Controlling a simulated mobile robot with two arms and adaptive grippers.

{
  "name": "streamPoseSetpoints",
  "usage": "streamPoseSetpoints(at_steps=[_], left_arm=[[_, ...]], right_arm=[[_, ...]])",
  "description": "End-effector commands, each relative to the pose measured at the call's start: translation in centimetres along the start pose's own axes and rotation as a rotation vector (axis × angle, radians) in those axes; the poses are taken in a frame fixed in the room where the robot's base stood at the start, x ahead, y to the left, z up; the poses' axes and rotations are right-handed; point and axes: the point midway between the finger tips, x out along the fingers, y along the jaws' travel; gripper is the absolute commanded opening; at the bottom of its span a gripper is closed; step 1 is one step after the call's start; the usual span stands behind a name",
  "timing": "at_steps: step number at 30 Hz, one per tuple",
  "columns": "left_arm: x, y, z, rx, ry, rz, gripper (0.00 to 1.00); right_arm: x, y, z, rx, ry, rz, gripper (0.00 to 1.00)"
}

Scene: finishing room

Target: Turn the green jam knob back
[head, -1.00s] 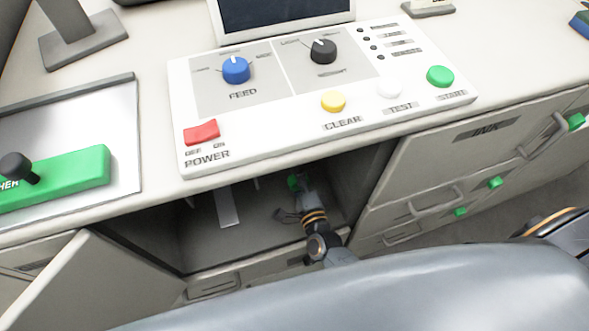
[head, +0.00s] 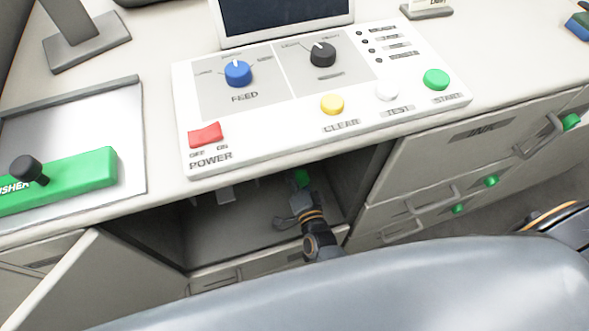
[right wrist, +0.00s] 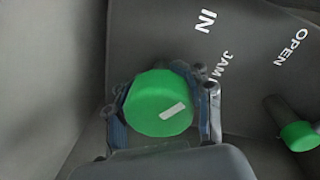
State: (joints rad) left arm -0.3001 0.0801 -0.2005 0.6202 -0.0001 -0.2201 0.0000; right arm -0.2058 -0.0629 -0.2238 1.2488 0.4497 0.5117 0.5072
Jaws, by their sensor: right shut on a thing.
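The green jam knob (right wrist: 158,103) shows in the right wrist view, round, with a white mark tilted up to the right on its face. My right gripper (right wrist: 163,108) has a finger on either side of the knob and is shut on it. In the head view my right gripper (head: 300,205) reaches into the open compartment below the control panel. A bit of green (head: 301,177), apparently the knob, shows just beyond it, partly hidden by the gripper and panel edge.
A lever with a green end (right wrist: 298,135) sits right of the knob, near the lettering OPEN. The open cabinet door (head: 95,285) is left of the compartment (head: 215,235). The control panel (head: 300,125) overhangs it; closed drawers (head: 420,205) are on the right.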

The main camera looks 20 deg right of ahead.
Motion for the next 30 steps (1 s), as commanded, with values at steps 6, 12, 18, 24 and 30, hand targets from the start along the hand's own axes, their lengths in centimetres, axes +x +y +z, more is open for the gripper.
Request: streamPoseSetpoints(at_steps=[6, 12, 18, 24, 30], left_arm=[[-0.02, 0.01, -0.01, 0.0, 0.0, 0.0, 0.0], [-0.01, 0.01, -0.01, 0.0, 0.0, 0.0, 0.0], [-0.01, 0.01, -0.01, 0.0, 0.0, 0.0, 0.0], [-0.03, 0.01, -0.01, 0.0, 0.0, 0.0, 0.0], [-0.03, -0.1, 0.12, -0.001, -0.001, -0.001, 0.0]], right_arm=[[-0.15, 0.27, 0.22, -0.024, -0.004, 0.006, 0.13], [-0.15, 0.29, 0.21, -0.026, -0.004, 0.006, 0.13], [-0.14, 0.31, 0.19, -0.025, -0.004, 0.006, 0.61], [-0.07, 0.18, 0.09, -0.023, -0.001, 0.003, 0.76], [-0.12, 0.12, 0.05, -0.022, 0.0, 0.002, 0.76]])
